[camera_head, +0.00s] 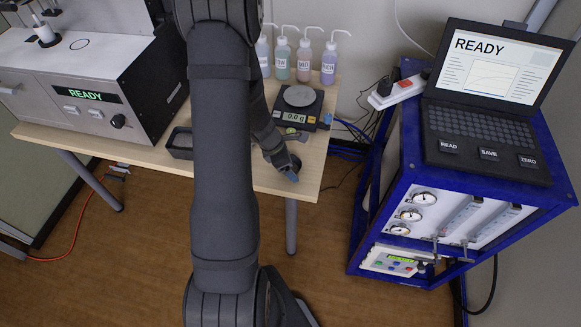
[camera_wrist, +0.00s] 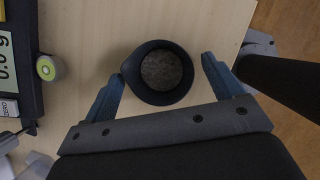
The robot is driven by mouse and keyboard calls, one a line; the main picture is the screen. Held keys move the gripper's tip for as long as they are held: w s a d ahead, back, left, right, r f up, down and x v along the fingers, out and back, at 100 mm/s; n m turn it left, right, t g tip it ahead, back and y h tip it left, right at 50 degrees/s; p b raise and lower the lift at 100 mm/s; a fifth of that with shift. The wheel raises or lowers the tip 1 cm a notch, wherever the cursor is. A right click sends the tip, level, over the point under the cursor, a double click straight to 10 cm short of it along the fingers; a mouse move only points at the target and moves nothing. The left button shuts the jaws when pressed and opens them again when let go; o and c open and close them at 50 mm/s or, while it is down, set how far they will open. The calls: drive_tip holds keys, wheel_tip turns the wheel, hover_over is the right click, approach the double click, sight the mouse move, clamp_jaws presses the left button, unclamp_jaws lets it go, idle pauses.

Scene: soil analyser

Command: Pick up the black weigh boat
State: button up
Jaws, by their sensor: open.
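The black weigh boat (camera_wrist: 160,98) shows in the wrist view as a round dark dish with grey-brown, soil-like material inside. It sits on the light wood table. My gripper (camera_wrist: 163,68) is open, with one blue finger to the left of the boat and one to the right. The left finger is very close to the rim, and I cannot tell if it touches. A gap shows at the right finger. In the head view my gripper (camera_head: 291,174) is low over the table's front right part, and the boat is hidden there.
A balance (camera_head: 299,97) reading 0.0 g stands behind my gripper. A small green-topped round item (camera_wrist: 48,68) is beside it. Wash bottles (camera_head: 305,60) line the back. A dark tray (camera_head: 180,143) and the analyser (camera_head: 85,85) are to the left. The table edge is close on the right.

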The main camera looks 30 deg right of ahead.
drive_tip(key=c, duration=0.9)
drive_tip(key=shift+r, duration=0.1)
